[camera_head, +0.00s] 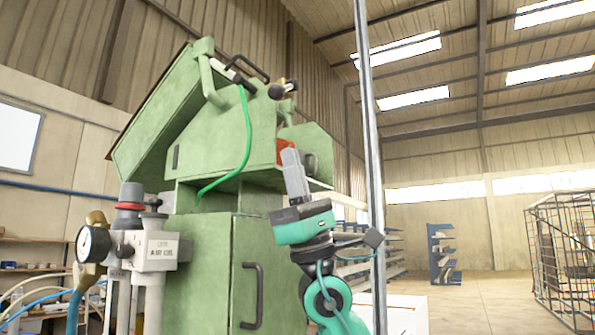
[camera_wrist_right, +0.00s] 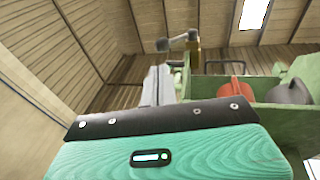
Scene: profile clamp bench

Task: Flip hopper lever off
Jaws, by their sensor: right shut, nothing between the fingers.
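The green hopper machine (camera_head: 222,140) stands in the middle of the head view. A small lever with a brass body and dark end (camera_head: 281,89) sits on its upper right; I take this as the hopper lever. In the right wrist view the lever (camera_wrist_right: 178,43) shows a grey arm with a dark knob, beyond my fingertips. My right gripper (camera_head: 290,153) points up in front of the machine's right side, below the lever in the picture. Its grey fingers (camera_wrist_right: 164,72) are closed together and empty. They look apart from the lever. My left gripper is not in view.
A red part (camera_head: 285,151) and a dark round part sit behind my right fingers. A metal post (camera_head: 369,150) stands just right of my arm. A green hose (camera_head: 247,135) hangs down the machine. An air regulator with a gauge (camera_head: 94,243) stands at left.

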